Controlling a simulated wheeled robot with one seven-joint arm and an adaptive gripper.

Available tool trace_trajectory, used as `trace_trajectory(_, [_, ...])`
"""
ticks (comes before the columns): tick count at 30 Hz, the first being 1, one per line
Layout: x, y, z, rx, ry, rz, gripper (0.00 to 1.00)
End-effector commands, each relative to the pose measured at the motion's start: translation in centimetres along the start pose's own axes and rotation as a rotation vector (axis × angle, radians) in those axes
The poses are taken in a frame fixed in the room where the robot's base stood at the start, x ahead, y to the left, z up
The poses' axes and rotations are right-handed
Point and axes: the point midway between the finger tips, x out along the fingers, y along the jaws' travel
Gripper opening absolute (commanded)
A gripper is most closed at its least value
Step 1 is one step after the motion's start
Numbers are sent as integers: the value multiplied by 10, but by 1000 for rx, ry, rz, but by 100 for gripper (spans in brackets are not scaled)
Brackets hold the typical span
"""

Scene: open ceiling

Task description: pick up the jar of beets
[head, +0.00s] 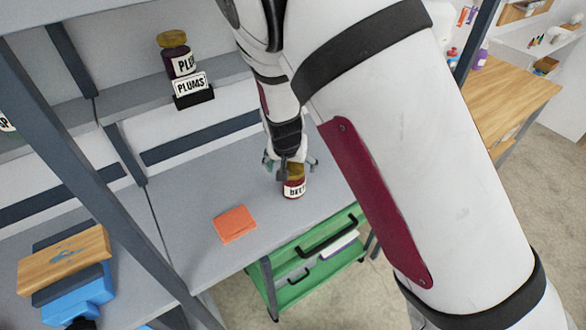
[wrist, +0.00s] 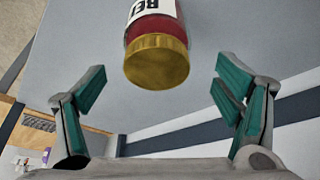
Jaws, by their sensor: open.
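The jar of beets (head: 294,186) stands upright on the grey shelf surface near its front edge, with a gold lid, dark red contents and a white label. In the wrist view the jar (wrist: 155,50) shows lid-first at the top middle, ahead of and between the spread fingers. My gripper (head: 290,165) is open, just above and behind the jar in the head view. In the wrist view my gripper's (wrist: 165,88) teal-padded fingers stand wide apart with nothing between them touching the jar. Part of the lid is hidden by my gripper in the head view.
An orange cloth (head: 235,224) lies left of the jar. A jar of plums (head: 176,55) stands on the upper shelf behind a PLUMS sign (head: 191,86). A green drawer cart (head: 310,265) is below.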

Motion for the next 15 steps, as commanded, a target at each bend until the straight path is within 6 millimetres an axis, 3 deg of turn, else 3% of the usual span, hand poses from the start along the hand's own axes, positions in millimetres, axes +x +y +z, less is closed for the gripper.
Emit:
trace_trajectory(5, [10,1,0,1,-1,1,84])
trace_trajectory(15, [53,3,0,1,-1,1,84])
